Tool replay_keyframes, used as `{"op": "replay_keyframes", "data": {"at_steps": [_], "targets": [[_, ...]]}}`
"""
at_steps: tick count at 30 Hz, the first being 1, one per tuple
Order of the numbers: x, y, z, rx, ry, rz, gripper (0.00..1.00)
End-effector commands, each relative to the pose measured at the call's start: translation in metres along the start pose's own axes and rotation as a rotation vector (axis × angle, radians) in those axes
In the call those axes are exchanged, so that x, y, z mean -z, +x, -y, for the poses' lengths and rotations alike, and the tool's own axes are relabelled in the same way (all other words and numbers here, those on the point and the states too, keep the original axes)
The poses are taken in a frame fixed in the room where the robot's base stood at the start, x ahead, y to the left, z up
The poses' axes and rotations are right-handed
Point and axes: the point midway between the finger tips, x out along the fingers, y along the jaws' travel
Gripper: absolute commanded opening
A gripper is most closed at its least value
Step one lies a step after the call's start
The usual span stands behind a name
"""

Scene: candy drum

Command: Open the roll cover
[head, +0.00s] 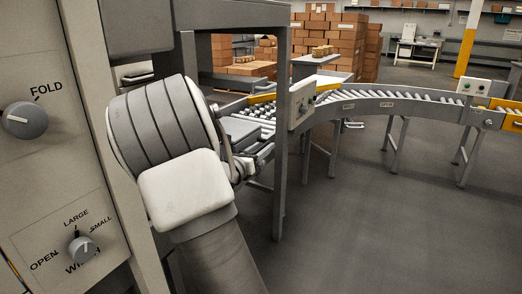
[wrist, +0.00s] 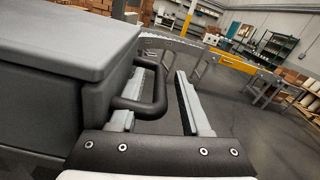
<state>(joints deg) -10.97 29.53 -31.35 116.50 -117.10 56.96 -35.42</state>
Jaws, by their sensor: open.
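The roll cover appears to be the dark grey box (wrist: 60,75) filling the left of the wrist view; I cannot tell how far it is open. A dark, looped handle (wrist: 158,92) sticks out from its right side. My gripper (wrist: 178,75) is open, with two pale fingers pointing away. The handle's outer bar lies in the gap between them, close to the left finger, which passes at the loop. I cannot tell whether they touch. The right finger is clear of the handle. In the head view my arm hides most of the gripper and handle area.
A beige machine panel with a fold knob (head: 25,120) and a width knob (head: 82,249) stands at left. A grey upright post (head: 283,130) is close to my arm. A curved roller conveyor (head: 385,104) runs right. Brown boxes (head: 325,35) are stacked behind. The floor at right is clear.

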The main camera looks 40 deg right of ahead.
Motion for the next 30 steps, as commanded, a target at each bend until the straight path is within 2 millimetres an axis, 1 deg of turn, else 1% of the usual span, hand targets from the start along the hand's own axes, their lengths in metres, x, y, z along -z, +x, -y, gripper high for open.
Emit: {"op": "replay_keyframes", "data": {"at_steps": [4, 5, 6, 8, 12, 13, 30], "targets": [[-0.0001, -0.0001, 0.0, 0.0, 0.0, 0.0, 0.47], [-0.0001, -0.0001, 0.0, 0.0, 0.0, 0.0, 0.45], [-0.0001, -0.0002, 0.0, 0.0, 0.0, 0.0, 0.38], [0.0, -0.0003, -0.0001, 0.0, 0.0, 0.0, 0.27], [0.0, -0.0004, -0.0001, 0.0, 0.0, 0.0, 0.02], [0.0, -0.0004, -0.0001, 0.0, 0.0, 0.0, 0.0], [0.0001, -0.0006, -0.0002, 0.0, 0.0, 0.0, 0.0]]}}
